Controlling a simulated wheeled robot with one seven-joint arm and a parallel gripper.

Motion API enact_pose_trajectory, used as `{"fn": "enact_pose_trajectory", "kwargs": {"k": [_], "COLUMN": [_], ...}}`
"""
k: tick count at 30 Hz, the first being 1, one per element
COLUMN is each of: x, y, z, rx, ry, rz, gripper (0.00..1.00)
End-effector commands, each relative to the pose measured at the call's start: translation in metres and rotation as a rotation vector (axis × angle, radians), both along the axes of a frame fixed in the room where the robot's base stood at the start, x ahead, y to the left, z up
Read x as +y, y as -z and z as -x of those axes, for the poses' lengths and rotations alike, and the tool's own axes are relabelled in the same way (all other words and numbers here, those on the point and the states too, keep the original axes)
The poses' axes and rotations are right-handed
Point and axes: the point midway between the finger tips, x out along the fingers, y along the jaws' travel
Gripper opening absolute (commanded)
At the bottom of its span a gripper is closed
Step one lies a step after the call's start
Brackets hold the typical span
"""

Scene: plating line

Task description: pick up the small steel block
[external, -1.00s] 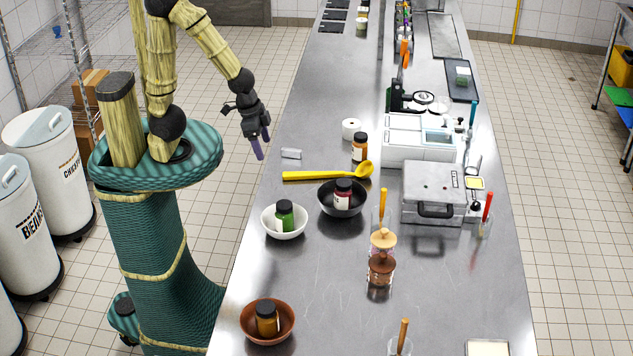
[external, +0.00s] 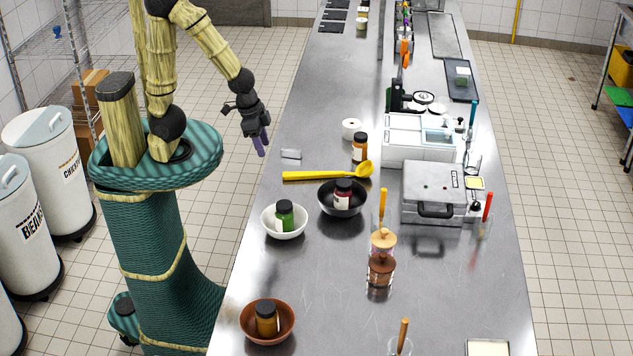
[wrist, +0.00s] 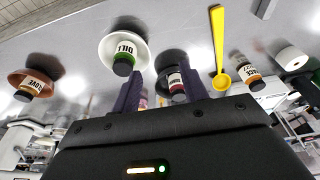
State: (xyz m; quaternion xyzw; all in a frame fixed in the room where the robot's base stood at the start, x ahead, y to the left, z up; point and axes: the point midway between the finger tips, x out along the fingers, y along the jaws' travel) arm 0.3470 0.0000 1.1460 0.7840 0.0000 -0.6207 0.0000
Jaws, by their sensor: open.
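The small steel block (external: 291,154) lies flat on the steel counter near its left edge, just beyond the yellow ladle. My gripper (external: 262,149), with purple fingers, hangs left of the block, apart from it and seemingly off the counter's edge. In the wrist view the two fingers of my gripper (wrist: 150,92) are apart with nothing held between them. A dark-sided block shape at the top edge of the wrist view seems to be the steel block (wrist: 265,8), partly cut off.
The yellow ladle (external: 325,175) lies close to the block. A white bowl (external: 284,234) and a black bowl (external: 343,212) hold jars. An orange-brown jar (external: 360,148) and a white roll (external: 351,129) stand to the right. Counter around the block is clear.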

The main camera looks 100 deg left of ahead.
Motion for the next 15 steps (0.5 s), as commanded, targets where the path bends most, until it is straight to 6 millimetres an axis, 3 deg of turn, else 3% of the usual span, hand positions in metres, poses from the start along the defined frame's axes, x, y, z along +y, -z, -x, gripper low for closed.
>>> {"fn": "enact_pose_trajectory", "kwargs": {"k": [8, 11, 15], "x": [0.008, 0.027, 0.073], "y": [0.003, 0.011, 0.027], "z": [-0.004, -0.012, -0.028], "rx": [-0.009, -0.03, -0.084], "ry": [-0.004, -0.009, -0.01], "rz": [-0.011, -0.039, -0.099], "gripper": [0.44, 0.44, 0.44]}}
